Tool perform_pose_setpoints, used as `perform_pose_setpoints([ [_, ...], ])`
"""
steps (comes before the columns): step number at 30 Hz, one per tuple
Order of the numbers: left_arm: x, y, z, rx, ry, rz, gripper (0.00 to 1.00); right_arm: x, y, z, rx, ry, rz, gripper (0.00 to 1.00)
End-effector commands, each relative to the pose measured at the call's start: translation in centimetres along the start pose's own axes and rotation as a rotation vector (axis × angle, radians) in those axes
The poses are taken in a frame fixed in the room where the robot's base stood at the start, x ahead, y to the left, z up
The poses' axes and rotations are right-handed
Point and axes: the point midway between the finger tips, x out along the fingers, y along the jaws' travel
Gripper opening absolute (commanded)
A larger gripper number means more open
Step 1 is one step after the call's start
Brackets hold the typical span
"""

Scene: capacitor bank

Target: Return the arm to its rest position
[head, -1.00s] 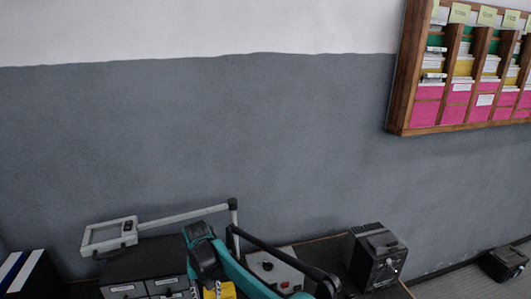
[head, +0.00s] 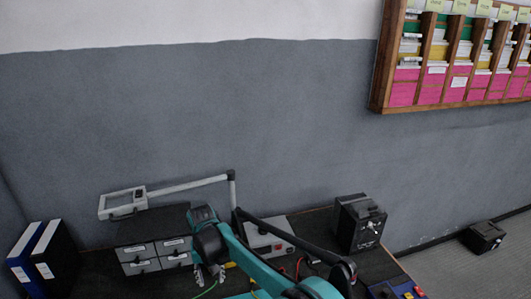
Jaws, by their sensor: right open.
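My right arm (head: 245,262), teal and black, reaches in from the bottom edge and bends at a dark joint in front of the drawer box. My right gripper (head: 208,277) hangs below that joint, pointing down over the bench, with its grey fingers apart. Nothing shows between the fingers. A small yellow thing (head: 230,265) shows just right of it, mostly hidden by the arm. My left gripper is out of view.
On the bench stand a drawer box (head: 155,255), a magnifier lamp (head: 125,203), a grey device (head: 268,240) and a black box (head: 360,222). Binders (head: 45,257) stand at left. A wooden rack (head: 376,98) hangs on the wall. Another black box (head: 484,237) lies right.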

Motion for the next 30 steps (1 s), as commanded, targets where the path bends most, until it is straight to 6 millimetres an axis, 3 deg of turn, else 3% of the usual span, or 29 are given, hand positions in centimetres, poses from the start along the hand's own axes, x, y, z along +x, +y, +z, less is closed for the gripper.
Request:
perform_pose_setpoints([
  [8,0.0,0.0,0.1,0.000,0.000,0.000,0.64,-3.8,4.4,1.4,0.029,0.057,-0.013,0.42],
  [14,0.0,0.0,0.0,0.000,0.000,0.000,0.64,-7.4,9.2,4.0,0.061,0.127,-0.022,0.42],
  [22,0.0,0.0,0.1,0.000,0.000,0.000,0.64,-12.3,18.3,12.2,0.132,0.285,-0.016,0.42],
  [26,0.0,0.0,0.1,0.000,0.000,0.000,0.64,-13.1,21.9,17.0,0.165,0.366,0.001,0.42],
  [30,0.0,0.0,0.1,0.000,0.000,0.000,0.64,-12.6,24.8,22.2,0.200,0.451,0.029,0.42],
])
